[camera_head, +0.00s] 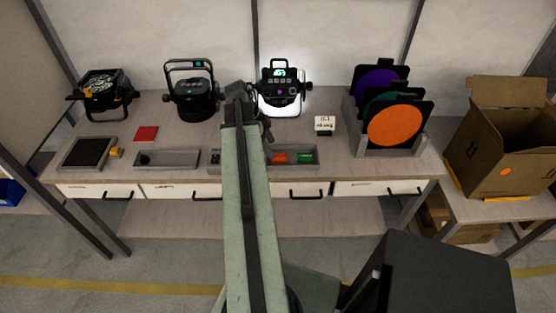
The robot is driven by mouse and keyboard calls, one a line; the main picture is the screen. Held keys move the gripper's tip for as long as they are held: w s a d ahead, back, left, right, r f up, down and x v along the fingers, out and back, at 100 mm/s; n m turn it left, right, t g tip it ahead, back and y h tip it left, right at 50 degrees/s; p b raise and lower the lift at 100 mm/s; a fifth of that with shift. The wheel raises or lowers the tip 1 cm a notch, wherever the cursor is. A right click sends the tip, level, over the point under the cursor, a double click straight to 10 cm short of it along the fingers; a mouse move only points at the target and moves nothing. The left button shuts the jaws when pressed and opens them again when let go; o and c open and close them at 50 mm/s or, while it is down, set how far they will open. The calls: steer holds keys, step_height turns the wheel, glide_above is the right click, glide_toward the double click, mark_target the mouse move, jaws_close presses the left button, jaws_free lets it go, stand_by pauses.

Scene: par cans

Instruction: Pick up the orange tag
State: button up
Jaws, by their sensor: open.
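A small orange piece (278,158), which looks like the orange tag, lies in the right-hand shallow grey tray (317,149) on the workbench. A green piece (304,158) lies just to its right in the same tray. My arm reaches forward over the bench and hides part of the trays. My gripper (267,132) is a small dark shape at the arm's far end, above the bench and behind the orange piece in the picture. It is open and appears empty; its fingers are mostly hidden.
Black lamps (192,97) stand along the back, one lit (281,98). A rack holds coloured discs, the front one orange (395,125). A cardboard box (487,145) stands right.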

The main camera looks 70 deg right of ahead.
mark_target(277, 156)
steer(key=shift+f, duration=0.1)
steer(key=b+x, duration=0.4)
steer(key=x, duration=0.1)
steer(key=shift+d+f+b, duration=0.1)
steer(key=shift+f+b, duration=0.1)
steer(key=shift+b, duration=0.2)
steer(key=shift+r, duration=0.2)
jaws_close()
